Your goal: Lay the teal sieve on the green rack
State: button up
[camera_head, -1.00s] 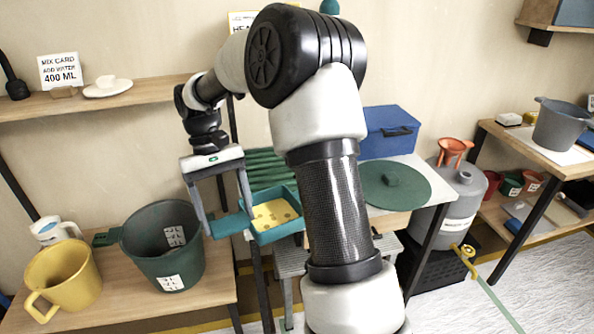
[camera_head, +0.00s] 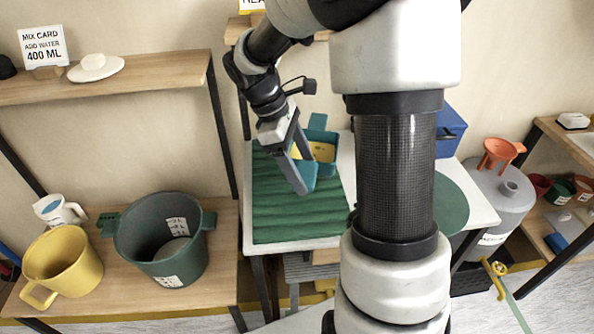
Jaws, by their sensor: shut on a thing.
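The teal sieve (camera_head: 323,138) is a square frame with a yellow mesh. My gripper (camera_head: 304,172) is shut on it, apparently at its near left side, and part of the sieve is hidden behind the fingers. The green rack (camera_head: 285,217) is a ribbed green surface on the white table, left of my arm. The sieve is over the far right part of the rack. I cannot tell whether it touches the rack.
A dark green bucket (camera_head: 145,245) and a yellow mug (camera_head: 62,266) stand on the wooden bench at left. A blue box (camera_head: 450,130) and a round green mat (camera_head: 452,205) are right of my arm, partly hidden by it. The near part of the rack is bare.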

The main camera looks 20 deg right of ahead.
jog(key=d+n, duration=0.1)
jog(key=s+n+t, duration=0.1)
jog(key=n, duration=0.1)
jog(key=shift+s+d+r+h, duration=0.2)
jog(key=shift+d+r+h, duration=0.1)
jog(key=shift+d+r, duration=0.1)
jog(key=shift+s+d+f+n, duration=0.1)
jog(key=shift+s+f+n, duration=0.05)
jog(key=shift+f+n, duration=0.15)
notch_tip(320, 180, down, 9)
jog(key=b, duration=0.3)
jog(key=shift+f, duration=0.2)
jog(key=shift+f, duration=0.15)
jog(key=o, duration=1.3)
